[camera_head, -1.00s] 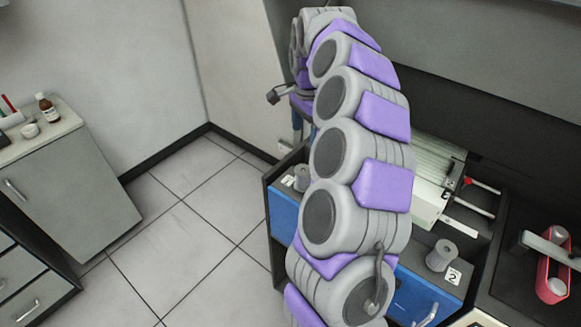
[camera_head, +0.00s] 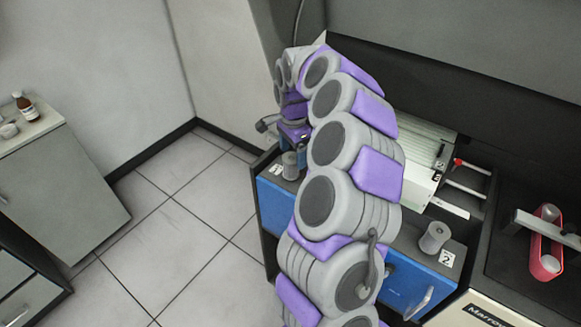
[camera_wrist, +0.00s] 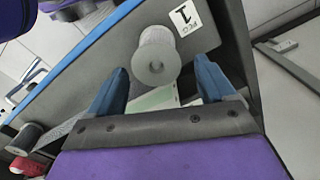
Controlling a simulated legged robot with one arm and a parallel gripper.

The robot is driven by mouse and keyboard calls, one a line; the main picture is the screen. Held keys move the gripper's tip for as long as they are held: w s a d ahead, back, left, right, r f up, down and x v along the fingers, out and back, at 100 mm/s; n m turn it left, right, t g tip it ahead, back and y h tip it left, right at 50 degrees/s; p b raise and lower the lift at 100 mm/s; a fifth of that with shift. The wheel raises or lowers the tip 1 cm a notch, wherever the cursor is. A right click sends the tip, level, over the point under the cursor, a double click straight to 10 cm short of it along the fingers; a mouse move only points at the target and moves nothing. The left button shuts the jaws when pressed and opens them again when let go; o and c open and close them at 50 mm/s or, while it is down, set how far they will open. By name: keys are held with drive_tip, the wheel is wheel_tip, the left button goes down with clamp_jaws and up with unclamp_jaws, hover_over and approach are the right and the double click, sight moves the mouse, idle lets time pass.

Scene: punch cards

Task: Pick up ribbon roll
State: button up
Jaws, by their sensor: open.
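A grey ribbon roll (camera_head: 290,165) stands near the left end of the blue-fronted unit, beside a label. In the head view my gripper (camera_head: 298,143) is just above and behind that roll, partly hidden by my arm. A second grey roll (camera_head: 434,237) stands to the right, next to a label reading 2 (camera_head: 447,258).
A pale ribbed machine (camera_head: 428,150) with red-tipped rods (camera_head: 458,163) stands behind my arm. A red holder (camera_head: 546,250) is at the far right. A side cabinet (camera_head: 60,195) with a brown bottle (camera_head: 26,107) is at the left. Tiled floor (camera_head: 180,230) lies open between them.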

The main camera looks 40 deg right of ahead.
drive_tip(key=f, duration=0.1)
drive_tip(key=f+b, duration=0.1)
drive_tip(key=f, duration=0.2)
drive_tip(key=shift+a+f, duration=0.3)
drive_tip(key=shift+f, duration=0.1)
drive_tip(key=shift+s, duration=0.1)
drive_tip(key=c, duration=1.1)
wheel_tip(320, 180, up, 10)
drive_tip(key=shift+r+p, duration=0.1)
drive_tip(key=shift+p, duration=0.85)
drive_tip(key=shift+r, duration=0.1)
drive_tip(key=shift+r+p, duration=0.95)
drive_tip(key=shift+r, duration=1.9)
